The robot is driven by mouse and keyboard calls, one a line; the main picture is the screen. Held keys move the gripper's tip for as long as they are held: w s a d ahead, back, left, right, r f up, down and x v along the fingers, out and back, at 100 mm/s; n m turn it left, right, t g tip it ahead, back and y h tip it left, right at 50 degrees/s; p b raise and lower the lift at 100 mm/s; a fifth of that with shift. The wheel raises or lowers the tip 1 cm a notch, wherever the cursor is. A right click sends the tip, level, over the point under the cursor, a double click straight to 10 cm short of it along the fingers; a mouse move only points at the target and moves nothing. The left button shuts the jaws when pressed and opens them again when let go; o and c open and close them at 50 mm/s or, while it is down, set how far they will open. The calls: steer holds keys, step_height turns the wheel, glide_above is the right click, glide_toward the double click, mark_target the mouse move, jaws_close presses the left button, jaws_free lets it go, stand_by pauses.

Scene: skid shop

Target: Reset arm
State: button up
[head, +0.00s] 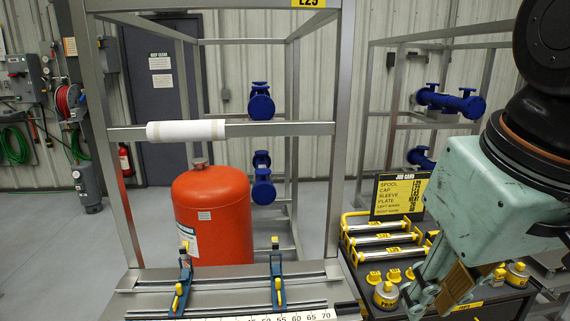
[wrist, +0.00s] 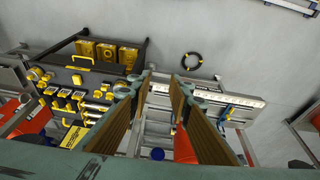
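My gripper (head: 440,296) hangs at the right of the head view, pointing down and to the left. It is beside the cart with the yellow parts. In the wrist view my gripper (wrist: 163,78) shows two long fingers with brown pads, apart and with nothing between them. The fingertips point toward the frame and the ruler strip below.
A steel frame with a white sleeve (head: 186,131) stands in front. An orange tank (head: 212,215) stands behind it. Blue clamps (head: 278,282) sit on the rail with the ruler (head: 300,317). A job card (head: 400,196) stands on the cart. Blue spools (head: 450,102) hang behind.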

steer(key=s+d+f+m, duration=0.1)
steer(key=s+f, duration=0.1)
steer(key=s, duration=0.3)
steer(key=shift+s+d+m, duration=0.25)
steer(key=shift+s+m, duration=0.05)
steer(key=shift+d, duration=0.15)
